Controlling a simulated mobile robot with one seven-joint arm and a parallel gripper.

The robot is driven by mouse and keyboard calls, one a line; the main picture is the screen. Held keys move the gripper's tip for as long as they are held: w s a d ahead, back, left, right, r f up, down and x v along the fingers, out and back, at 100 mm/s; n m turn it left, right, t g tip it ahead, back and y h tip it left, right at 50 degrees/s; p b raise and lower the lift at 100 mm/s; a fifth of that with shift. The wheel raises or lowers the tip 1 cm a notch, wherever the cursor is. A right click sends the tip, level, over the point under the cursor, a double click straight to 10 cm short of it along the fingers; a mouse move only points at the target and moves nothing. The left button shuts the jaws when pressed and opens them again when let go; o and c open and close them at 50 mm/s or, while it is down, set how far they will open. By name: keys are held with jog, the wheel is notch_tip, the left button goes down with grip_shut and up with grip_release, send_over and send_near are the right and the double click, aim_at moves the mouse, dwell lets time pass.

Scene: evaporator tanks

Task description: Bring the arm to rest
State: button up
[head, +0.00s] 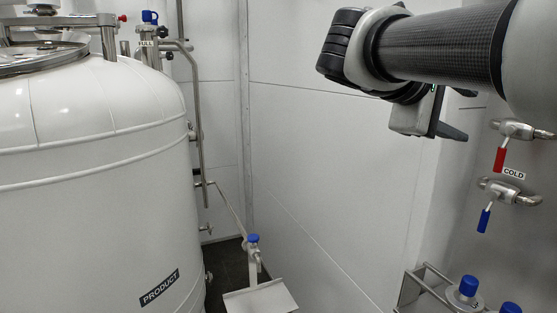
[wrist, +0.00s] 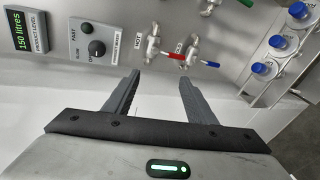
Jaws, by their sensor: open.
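My arm reaches in from the upper right of the head view, in the air in front of the white wall. My gripper (head: 463,113) is at its end, pointing right toward the wall with the valves. In the wrist view my gripper (wrist: 160,78) shows two dark fingers spread apart with nothing between them. It is open and empty. Beyond the fingertips are a red-handled valve (wrist: 152,46) and a blue-handled valve (wrist: 192,55); the fingers look apart from both.
A large white tank (head: 90,170) labelled PRODUCT fills the left. Blue-capped bottles (head: 468,286) stand in a metal rack (head: 412,290) at lower right. A control panel with a knob (wrist: 97,47) and a green 150 litres display (wrist: 27,30) are on the wall. A blue-topped tap (head: 253,240) stands low centre.

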jog(key=s+a+f+m+y, duration=0.2)
jog(key=s+a+f+y, duration=0.25)
jog(key=f, duration=0.45)
jog(key=s+a+f+m+y+p, duration=0.1)
jog(key=s+a+f+m+y, duration=0.25)
jog(key=s+a+f, duration=0.45)
jog(key=s+a+f+m+y, duration=0.25)
jog(key=a+f+y, duration=0.2)
jog(key=f, duration=0.65)
notch_tip(320, 180, up, 14)
jog(key=d+n+g+p, duration=0.1)
jog(key=p, duration=1.3)
jog(key=shift+s+r, duration=0.2)
jog(key=shift+r, duration=0.05)
